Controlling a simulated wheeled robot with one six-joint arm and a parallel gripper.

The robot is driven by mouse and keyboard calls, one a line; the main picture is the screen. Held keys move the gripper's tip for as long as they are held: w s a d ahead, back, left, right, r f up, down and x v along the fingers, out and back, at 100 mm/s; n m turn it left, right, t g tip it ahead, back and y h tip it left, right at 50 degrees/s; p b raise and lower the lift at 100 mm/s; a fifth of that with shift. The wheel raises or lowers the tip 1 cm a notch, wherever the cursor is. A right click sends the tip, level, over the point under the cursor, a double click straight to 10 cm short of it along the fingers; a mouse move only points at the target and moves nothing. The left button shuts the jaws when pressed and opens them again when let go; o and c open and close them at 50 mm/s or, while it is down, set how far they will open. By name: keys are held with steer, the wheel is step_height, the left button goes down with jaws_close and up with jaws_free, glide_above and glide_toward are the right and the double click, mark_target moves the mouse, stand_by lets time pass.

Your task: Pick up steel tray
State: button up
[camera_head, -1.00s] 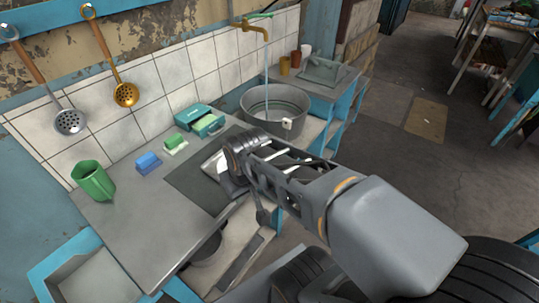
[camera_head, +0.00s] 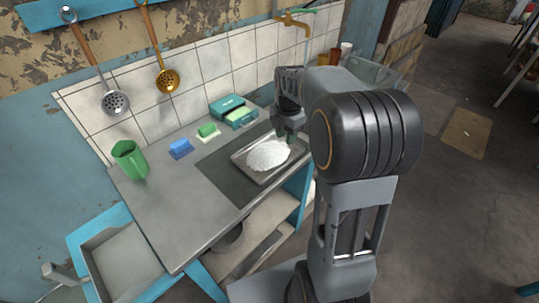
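The steel tray (camera_head: 252,177) lies on a dark mat on the grey counter, near the counter's front edge. A white mound (camera_head: 268,155) sits in it. My gripper (camera_head: 287,138) points down at the tray's right far corner, at or just above the rim. My arm stands to the right of the tray and covers part of that side. The fingertips are small and partly hidden, so I cannot tell whether they are open, shut, or touching the tray.
A green mug (camera_head: 130,160), a blue sponge (camera_head: 181,149), a green sponge (camera_head: 208,131) and a teal box (camera_head: 234,111) stand along the wall side. Skimmers (camera_head: 116,102) hang on the tiles. A glass container (camera_head: 369,73) is at the back right.

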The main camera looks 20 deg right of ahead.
mark_target(285, 164)
step_height(285, 164, down, 13)
steer(key=shift+d+f+b, duration=0.1)
steer(key=shift+f+b, duration=0.1)
steer(key=shift+b, duration=0.1)
stand_by(0.5)
steer(key=shift+c, duration=0.3)
jaws_close()
